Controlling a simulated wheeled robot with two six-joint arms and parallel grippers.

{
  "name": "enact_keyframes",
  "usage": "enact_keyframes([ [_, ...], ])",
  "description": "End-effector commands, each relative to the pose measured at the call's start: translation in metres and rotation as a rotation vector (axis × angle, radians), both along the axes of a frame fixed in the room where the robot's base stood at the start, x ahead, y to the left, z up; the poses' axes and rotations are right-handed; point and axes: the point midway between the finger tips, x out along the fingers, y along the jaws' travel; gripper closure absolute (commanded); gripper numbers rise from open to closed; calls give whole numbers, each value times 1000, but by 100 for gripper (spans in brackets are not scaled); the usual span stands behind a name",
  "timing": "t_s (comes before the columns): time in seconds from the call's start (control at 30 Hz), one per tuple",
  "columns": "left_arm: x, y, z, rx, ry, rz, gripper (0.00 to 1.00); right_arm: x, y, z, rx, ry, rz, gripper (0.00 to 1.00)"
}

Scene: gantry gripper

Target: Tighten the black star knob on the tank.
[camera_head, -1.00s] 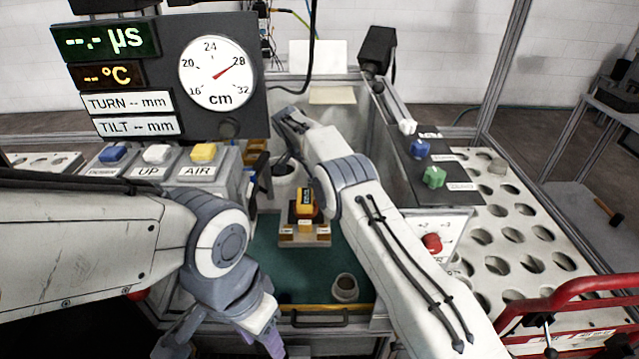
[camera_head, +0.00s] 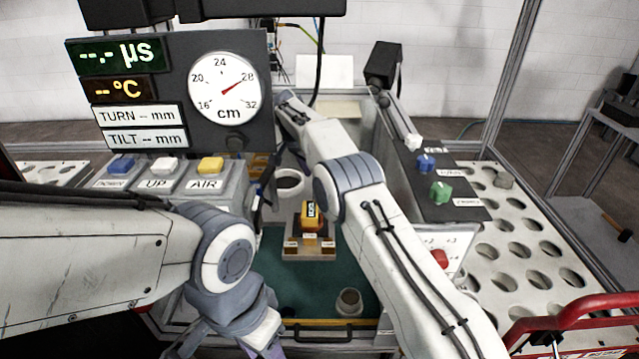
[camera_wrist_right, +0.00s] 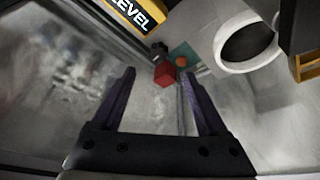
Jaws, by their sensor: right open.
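I cannot make out a black star knob for certain in either view. A small dark part (camera_wrist_right: 158,47) shows behind a red block in the right wrist view, but its shape is too blurred to tell. My right gripper (camera_wrist_right: 162,88) is open, with two dark purple fingers apart and nothing held. The red block (camera_wrist_right: 165,73) appears beyond the fingertips. In the head view the right arm reaches into the back of the cell, and its fingers are hidden. My left gripper (camera_head: 235,350) is at the bottom edge, partly cut off.
A yellow level (camera_head: 311,214) sits on a wooden block (camera_head: 310,252) over a green mat (camera_head: 300,275). A white cup (camera_head: 289,180) stands behind it, and a small grey cup (camera_head: 348,302) in front. A button box (camera_head: 165,180) is at left and a perforated table (camera_head: 520,270) at right.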

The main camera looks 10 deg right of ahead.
Motion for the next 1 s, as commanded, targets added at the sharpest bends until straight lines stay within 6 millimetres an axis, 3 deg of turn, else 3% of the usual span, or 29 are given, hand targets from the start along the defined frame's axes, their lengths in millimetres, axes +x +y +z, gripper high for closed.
enact_keyframes([
  [0.3, 0, 0, 8, 0, 0, 0, 50, -2, -20, -6, 117, 115, 664, 24],
  [0.6, 0, 0, 14, 0, 0, 0, 50, -12, -46, -1, 101, 25, 1247, 24],
  [0.8, 0, 0, 16, 0, 0, 0, 50, -18, -60, 1, 34, -29, 1439, 24],
  [1.0, 0, 0, 18, 0, 0, 0, 50, -17, -62, -6, 14, -38, 1484, 24],
])
